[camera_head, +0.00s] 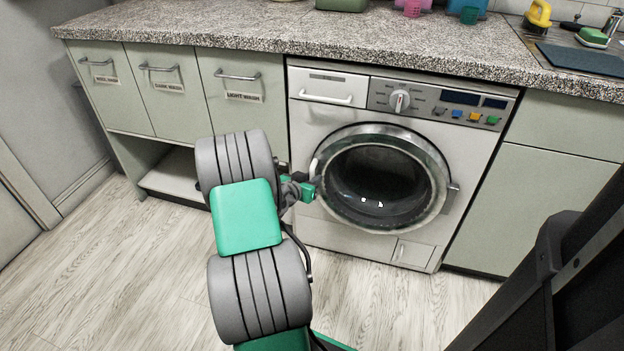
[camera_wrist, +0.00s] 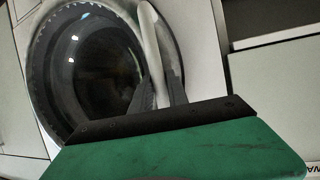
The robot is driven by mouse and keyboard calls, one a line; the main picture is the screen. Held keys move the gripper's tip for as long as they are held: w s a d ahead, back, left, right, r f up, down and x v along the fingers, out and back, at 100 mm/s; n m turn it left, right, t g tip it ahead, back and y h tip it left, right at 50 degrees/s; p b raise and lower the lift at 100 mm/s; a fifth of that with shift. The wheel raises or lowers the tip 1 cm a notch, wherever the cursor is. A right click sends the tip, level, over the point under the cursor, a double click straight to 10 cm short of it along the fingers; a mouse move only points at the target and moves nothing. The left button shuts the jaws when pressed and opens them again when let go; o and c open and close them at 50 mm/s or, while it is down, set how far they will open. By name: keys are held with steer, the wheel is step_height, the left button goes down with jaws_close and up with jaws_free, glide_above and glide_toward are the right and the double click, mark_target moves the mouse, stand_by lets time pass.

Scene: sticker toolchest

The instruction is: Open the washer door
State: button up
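The washer (camera_head: 347,245) is white and stands under the counter. Its round door (camera_head: 440,175) has a dark glass window and sits flush against the front, so it looks closed. The pale curved door handle (camera_head: 315,166) is on the door's left side in the head view. My gripper (camera_head: 307,190) is at that handle, partly hidden by my arm. In the wrist view, the handle (camera_wrist: 150,38) runs down between the two dark fingers of my gripper (camera_wrist: 158,92). The fingers are close together on either side of it and look shut on it.
Labelled drawers (camera_head: 170,90) with bar handles are left of the washer, above an open lower shelf (camera_head: 172,176). A plain cabinet (camera_head: 545,200) is on the right. The speckled counter (camera_head: 400,45) overhangs above. The wooden floor (camera_head: 385,300) before the washer is clear.

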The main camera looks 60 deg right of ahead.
jaws_close()
stand_by(1.0)
